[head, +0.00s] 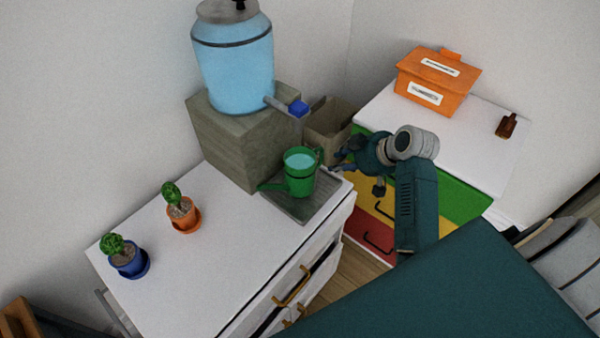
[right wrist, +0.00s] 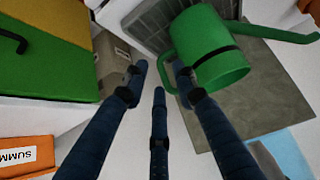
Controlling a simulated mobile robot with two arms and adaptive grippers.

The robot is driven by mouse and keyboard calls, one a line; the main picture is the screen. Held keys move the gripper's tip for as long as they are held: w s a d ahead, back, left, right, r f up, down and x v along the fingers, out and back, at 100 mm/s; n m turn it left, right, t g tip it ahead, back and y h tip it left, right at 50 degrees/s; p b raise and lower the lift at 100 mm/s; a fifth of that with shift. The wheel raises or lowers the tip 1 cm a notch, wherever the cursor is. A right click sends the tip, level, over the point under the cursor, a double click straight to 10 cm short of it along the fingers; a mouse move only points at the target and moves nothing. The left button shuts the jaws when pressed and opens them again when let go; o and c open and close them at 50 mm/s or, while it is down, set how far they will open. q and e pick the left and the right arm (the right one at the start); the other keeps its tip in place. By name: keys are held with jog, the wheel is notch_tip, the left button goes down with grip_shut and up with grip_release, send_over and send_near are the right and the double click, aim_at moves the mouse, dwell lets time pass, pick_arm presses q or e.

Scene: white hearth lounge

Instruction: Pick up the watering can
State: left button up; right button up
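The green watering can (head: 301,180) stands upright on a grey drip tray (head: 298,208) below the tap of a blue water dispenser (head: 232,65). Its top is open, with light blue showing inside. Its spout points left and its handle is on the right, towards my right gripper (head: 343,162). In the right wrist view, the can (right wrist: 210,50) is at upper right. My right gripper's fingers (right wrist: 161,72) are spread, with the can's handle (right wrist: 167,68) between the tips in the picture. Whether they touch it I cannot tell. My left gripper is not in view.
The dispenser stands on a grey block (head: 235,138). A cardboard box (head: 328,130) is behind the can. An orange box (head: 437,82) sits on a white-topped cabinet with coloured drawers (head: 463,190). Two potted cacti, orange (head: 182,215) and blue (head: 128,262), stand left on the white counter (head: 215,265).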

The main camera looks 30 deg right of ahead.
aim_at(322, 152)
jog(key=shift+t, duration=0.4)
jog(key=shift+w+a+f+p, duration=0.1)
jog(key=shift+w+f+p, duration=0.15)
jog(key=shift+w+f, duration=0.9)
jog(key=shift+w+a+f+p, duration=0.1)
jog(key=shift+w+f+p, duration=0.25)
jog(key=shift+w, duration=1.55)
jog(key=shift+w+a+f+p, duration=0.15)
jog(key=shift+w+f, duration=0.6)
jog(key=shift+w, duration=0.75)
grip_shut()
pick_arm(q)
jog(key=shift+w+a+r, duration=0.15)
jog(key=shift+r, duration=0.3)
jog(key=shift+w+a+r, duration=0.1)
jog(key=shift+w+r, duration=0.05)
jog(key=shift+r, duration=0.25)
pick_arm(e)
jog(key=shift+w+r, duration=0.1)
jog(key=shift+r, duration=0.05)
